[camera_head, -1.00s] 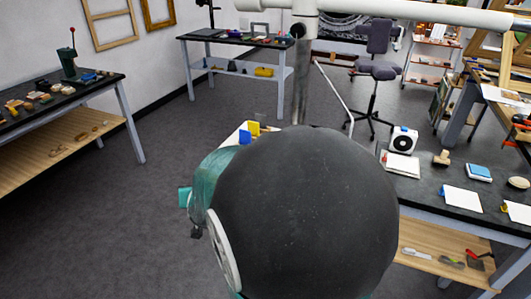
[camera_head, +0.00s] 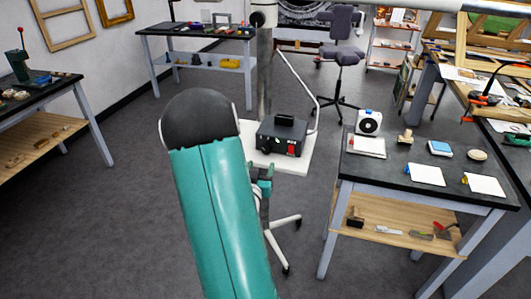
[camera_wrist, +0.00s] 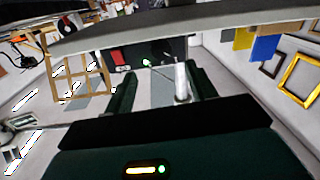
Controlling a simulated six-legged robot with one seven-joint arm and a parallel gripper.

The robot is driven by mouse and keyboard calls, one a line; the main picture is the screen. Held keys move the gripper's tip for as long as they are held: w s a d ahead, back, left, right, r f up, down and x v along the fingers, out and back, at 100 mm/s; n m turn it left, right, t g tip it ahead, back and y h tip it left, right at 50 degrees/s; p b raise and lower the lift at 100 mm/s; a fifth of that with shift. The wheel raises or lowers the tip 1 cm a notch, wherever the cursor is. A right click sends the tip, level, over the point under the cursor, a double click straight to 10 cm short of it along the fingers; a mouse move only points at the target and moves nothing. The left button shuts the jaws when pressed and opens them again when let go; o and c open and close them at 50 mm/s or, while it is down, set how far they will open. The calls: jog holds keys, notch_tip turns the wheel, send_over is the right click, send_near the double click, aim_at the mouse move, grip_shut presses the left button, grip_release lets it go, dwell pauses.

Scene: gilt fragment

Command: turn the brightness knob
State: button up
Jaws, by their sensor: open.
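A black box (camera_head: 282,137) with a handle on top and a red patch on its front stands on a pale base plate by a grey post. A dark panel with a red patch (camera_wrist: 122,57) and a small pale spot (camera_wrist: 147,62) shows beyond my fingers in the wrist view; it looks like this box's front. I cannot clearly make out the brightness knob. My gripper (camera_wrist: 161,74) is open, its two dark green fingers apart with nothing seen held between them. In the head view my gripper (camera_head: 264,178) is just in front of the box, partly hidden by my arm.
A dark-topped table (camera_head: 400,172) with cards and small items stands to the right. A workbench (camera_head: 40,95) is at left, another table (camera_head: 200,30) at the back. A white-legged stand (camera_head: 283,235) is below my gripper. An office chair (camera_head: 343,55) stands behind.

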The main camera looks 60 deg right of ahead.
aim_at(266, 151)
jog(key=x, duration=0.8)
jog(key=shift+w+d, duration=0.15)
jog(key=shift+d, duration=0.2)
